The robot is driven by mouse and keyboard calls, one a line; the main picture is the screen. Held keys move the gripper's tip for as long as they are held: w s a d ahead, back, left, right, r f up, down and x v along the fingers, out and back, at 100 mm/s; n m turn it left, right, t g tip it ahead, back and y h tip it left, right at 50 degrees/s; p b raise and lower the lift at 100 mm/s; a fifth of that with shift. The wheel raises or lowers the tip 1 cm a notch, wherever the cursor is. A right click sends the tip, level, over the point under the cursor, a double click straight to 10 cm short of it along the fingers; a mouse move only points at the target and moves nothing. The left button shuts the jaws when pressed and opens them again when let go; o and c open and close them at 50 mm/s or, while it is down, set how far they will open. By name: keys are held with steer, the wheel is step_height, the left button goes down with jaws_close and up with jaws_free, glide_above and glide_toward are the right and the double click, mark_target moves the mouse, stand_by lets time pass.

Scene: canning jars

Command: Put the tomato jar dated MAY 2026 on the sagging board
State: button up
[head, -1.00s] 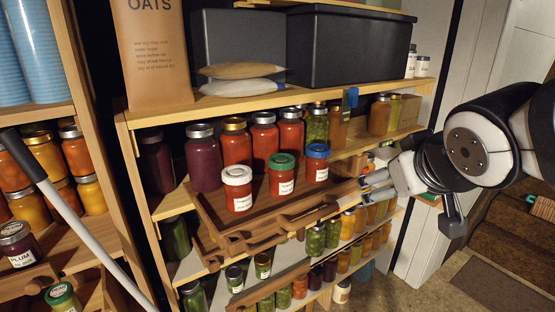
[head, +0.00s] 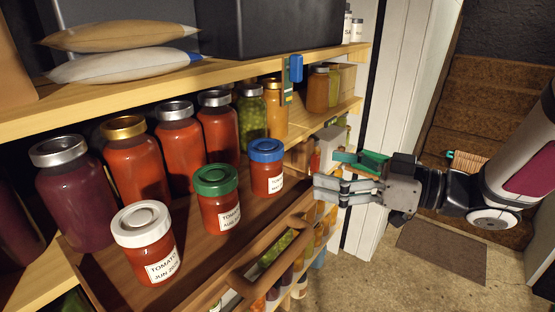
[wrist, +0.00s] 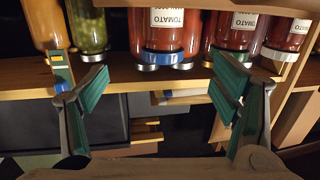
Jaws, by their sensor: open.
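Three short tomato jars stand upright on a wooden tray with a handle (head: 262,262). The white-lidded jar (head: 146,245) reads TOMATO JUN, and the green-lidded jar (head: 217,200) seems to read AUG. The blue-lidded jar (head: 267,168) is nearest my gripper, its date too small to read. My gripper (head: 318,188) is open and empty, to the right of the blue-lidded jar and apart from it. In the wrist view, upside down, the blue lid (wrist: 165,58) shows between the fingers (wrist: 165,88), farther off. I cannot tell which board sags.
Taller jars (head: 177,137) stand in a row behind. The upper shelf (head: 215,75) runs above them, with a blue-topped tag (head: 294,70) at its edge. More jars (head: 315,225) fill the shelves below. The floor (head: 350,270) at right is open.

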mark_target(266, 156)
steer(key=shift+g+y, duration=0.3)
steer(key=x, duration=1.3)
steer(key=shift+w+a+p, duration=0.15)
steer(key=shift+a+p, duration=0.1)
steer(key=shift+p, duration=0.1)
steer(key=shift+r, duration=0.1)
steer(key=c, duration=1.7)
steer(key=shift+o, duration=0.2)
